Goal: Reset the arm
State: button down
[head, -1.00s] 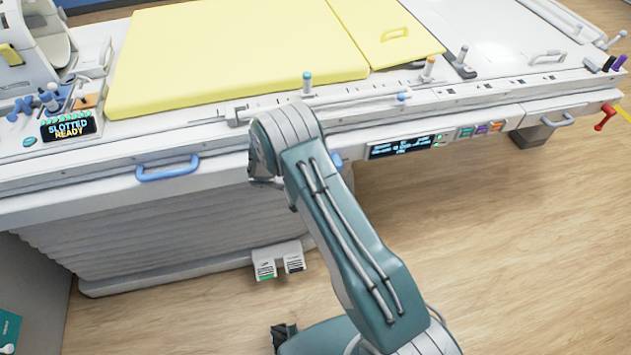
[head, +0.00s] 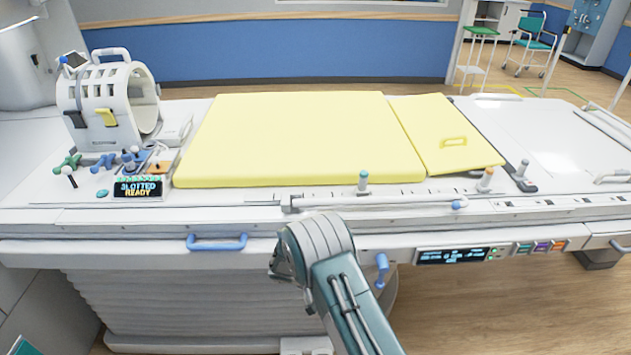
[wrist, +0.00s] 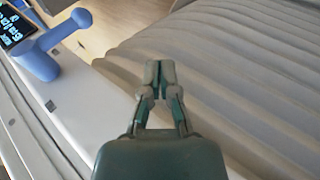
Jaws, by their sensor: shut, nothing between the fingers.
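My gripper (wrist: 158,75) shows in the wrist view with its two fingers together and nothing between them. It points along the ribbed grey skirt under the patient table, and no contact is visible. A blue handle (wrist: 55,45) is at the upper left of the wrist view, apart from the fingers. In the head view my teal and grey arm (head: 345,290) is bent in front of the table's near side. The gripper itself is hidden there.
The white table (head: 90,219) carries yellow pads (head: 300,135) and a white ring-shaped coil (head: 105,105). A display (head: 138,188) reads "SLOTTED READY". A blue handle (head: 217,243) projects from the front edge. Wood floor (head: 500,315) is clear at the lower right.

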jog(key=s+d+r+m+y, duration=0.1)
jog(key=s+d+r, duration=0.15)
jog(key=r, duration=0.75)
jog(key=s+d+r+y, duration=0.1)
jog(key=s+d+r, duration=0.15)
jog(key=r, duration=0.75)
jog(key=s+d+r+m+y, duration=0.1)
jog(key=s+d+r, duration=0.15)
jog(key=r, duration=0.75)
jog(key=s+r+t+y, duration=0.1)
jog(key=s+r, duration=0.3)
jog(key=s, duration=0.4)
jog(key=s+d+r+t+y, duration=0.1)
jog(key=s+r, duration=0.3)
jog(key=s, duration=0.4)
jog(key=s+r+n+t+y, duration=0.1)
jog(key=s+r, duration=0.3)
jog(key=s, duration=0.4)
jog(key=shift+s+d+r+y, duration=0.2)
jog(key=shift+d+y, duration=0.15)
jog(key=shift+y, duration=0.45)
